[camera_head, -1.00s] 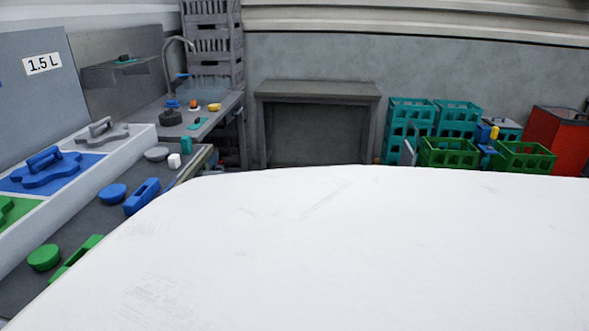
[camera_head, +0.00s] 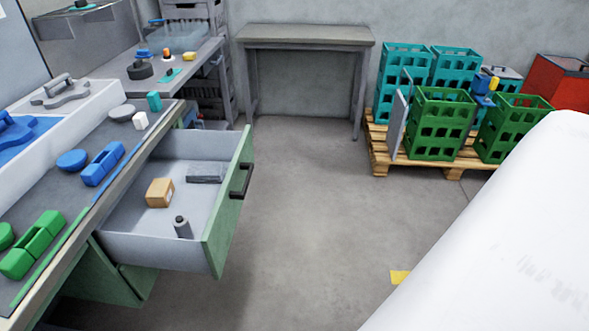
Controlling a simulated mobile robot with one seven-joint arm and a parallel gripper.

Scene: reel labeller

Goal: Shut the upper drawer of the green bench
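The green bench (camera_head: 117,281) stands at the left, with a grey top. Its upper drawer (camera_head: 231,206) is pulled well out to the right; it has a green front, grey inside walls and a dark bar handle (camera_head: 240,180). Inside the drawer lie a tan box (camera_head: 159,192), a flat grey block (camera_head: 204,174) and a small grey bottle with a dark cap (camera_head: 182,227). My gripper is not in view. A large white surface fills the lower right; I cannot tell whether it is part of me.
Blue and green blocks (camera_head: 103,163) sit on the bench top. Teal and green crates (camera_head: 438,124) stand on a wooden pallet (camera_head: 380,160) at the back right. A grey table (camera_head: 305,35) stands by the back wall. The floor (camera_head: 310,210) right of the drawer is clear.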

